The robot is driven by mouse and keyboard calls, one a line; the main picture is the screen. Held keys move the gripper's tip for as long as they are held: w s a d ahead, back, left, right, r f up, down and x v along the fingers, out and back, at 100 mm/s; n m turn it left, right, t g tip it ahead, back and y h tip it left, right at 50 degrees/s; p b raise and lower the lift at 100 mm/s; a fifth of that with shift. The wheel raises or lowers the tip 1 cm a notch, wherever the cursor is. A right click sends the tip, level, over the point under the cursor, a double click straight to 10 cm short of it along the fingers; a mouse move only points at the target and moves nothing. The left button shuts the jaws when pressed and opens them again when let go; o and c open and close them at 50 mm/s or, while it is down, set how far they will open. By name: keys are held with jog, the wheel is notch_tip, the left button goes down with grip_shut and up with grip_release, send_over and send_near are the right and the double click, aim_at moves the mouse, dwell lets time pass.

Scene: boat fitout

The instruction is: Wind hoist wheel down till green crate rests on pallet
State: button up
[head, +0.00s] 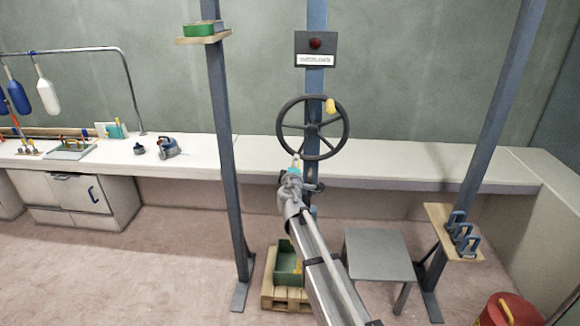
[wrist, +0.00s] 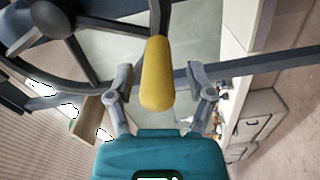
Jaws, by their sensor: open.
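The hoist wheel (head: 345,135) is dark and spoked, mounted upright on the middle post, with a yellow handle (head: 330,106) at its upper right. My gripper (head: 297,160) is at the wheel's lower left in the head view. In the wrist view my gripper (wrist: 162,82) is open, and the yellow handle (wrist: 157,75) shows between its two fingers; I cannot tell how far beyond them it is. The green crate (head: 284,262) is low behind my arm, at the wooden pallet (head: 285,300). My arm partly hides both, so I cannot tell whether they touch.
A sign box with a red lamp (head: 316,55) is above the wheel. A grey table (head: 378,255) stands right of the pallet. A shelf with blue clamps (head: 455,235) is on the right post, and a green box (head: 199,29) on the left post. A red drum (head: 508,312) stands lower right.

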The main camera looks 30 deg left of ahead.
jog(key=v, duration=1.2)
dwell(0.9)
jog(key=w+d+f+m+g+h, duration=0.2)
jog(key=d+f+m+h, duration=0.15)
jog(key=d, duration=0.75)
jog(key=w+d+f+m+g+h, duration=0.1)
jog(key=w+d+f+m+h, duration=0.25)
jog(key=d, duration=0.75)
jog(key=d+f+m+g+h, duration=0.2)
jog(key=d+m+h, duration=0.3)
jog(key=d, duration=0.7)
jog(key=s+d+f+m+g+y, duration=0.2)
jog(key=s+d+f+m+g, duration=0.2)
jog(key=s+d, duration=0.4)
jog(key=s+d+f+m+g+y, duration=0.3)
jog(key=s+d+f+m+g, duration=0.1)
jog(key=s+d+g, duration=0.3)
jog(key=shift+s+d+f+g, duration=0.3)
jog(key=shift+s+d+f, duration=0.6)
jog(key=shift+d, duration=1.25)
jog(key=shift+s+r, duration=0.1)
jog(key=shift+r, duration=0.05)
